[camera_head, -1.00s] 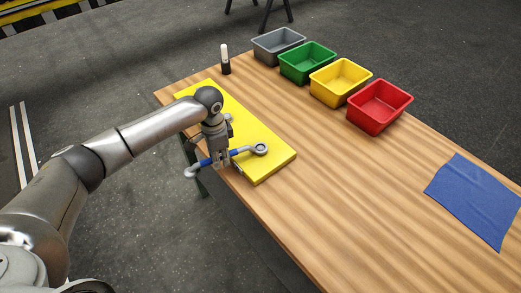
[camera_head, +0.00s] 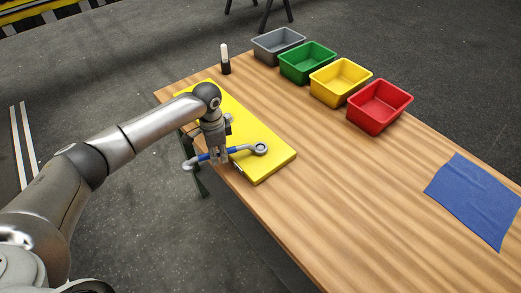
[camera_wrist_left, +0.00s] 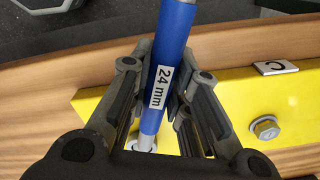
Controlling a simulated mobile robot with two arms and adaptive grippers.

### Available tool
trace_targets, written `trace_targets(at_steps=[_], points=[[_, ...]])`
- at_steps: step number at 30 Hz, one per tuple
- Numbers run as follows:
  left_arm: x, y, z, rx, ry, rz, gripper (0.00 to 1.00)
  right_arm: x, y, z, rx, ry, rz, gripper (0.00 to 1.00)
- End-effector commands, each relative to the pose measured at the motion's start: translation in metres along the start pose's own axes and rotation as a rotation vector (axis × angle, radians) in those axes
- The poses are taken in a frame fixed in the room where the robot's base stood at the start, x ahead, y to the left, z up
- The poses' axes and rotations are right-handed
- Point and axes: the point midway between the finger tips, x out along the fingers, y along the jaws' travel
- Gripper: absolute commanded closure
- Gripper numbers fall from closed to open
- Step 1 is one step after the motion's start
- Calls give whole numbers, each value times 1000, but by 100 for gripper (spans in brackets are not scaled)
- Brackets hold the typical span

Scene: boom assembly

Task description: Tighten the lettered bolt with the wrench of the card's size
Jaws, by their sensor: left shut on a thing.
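My left gripper (camera_head: 219,157) is shut on the blue handle of a wrench (camera_head: 233,151), over the near edge of a yellow plate (camera_head: 270,163). The handle label reads "24 mm" in the left wrist view (camera_wrist_left: 161,88). In the head view the wrench's ring end is over the plate and its other end sticks out past the table edge. Whether the ring sits around a bolt cannot be told. The left wrist view shows a hex bolt (camera_wrist_left: 266,128) on the plate, beside a tag lettered "C" (camera_wrist_left: 275,68). My right gripper is not in view.
Grey (camera_head: 279,45), green (camera_head: 308,63), yellow (camera_head: 341,82) and red (camera_head: 380,106) bins line the table's far side. A black bottle with a white top (camera_head: 225,60) stands at the back. A blue cloth (camera_head: 477,200) lies at right. The middle of the wooden table is clear.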

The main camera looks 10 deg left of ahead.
Motion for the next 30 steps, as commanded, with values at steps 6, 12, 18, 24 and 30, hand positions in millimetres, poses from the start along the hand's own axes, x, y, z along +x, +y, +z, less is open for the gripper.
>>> trace_targets(at_steps=[6,12,18,24,30], points=[[-1,-1,-1,16,2,-1,100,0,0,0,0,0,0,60],[-1,-2,-1,20,2,-1,100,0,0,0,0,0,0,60],[0,-8,-2,62,3,-1,100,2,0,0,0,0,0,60],[-1,-9,-2,79,3,-1,100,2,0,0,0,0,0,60],[-1,-9,-2,80,2,-1,100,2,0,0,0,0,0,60]])
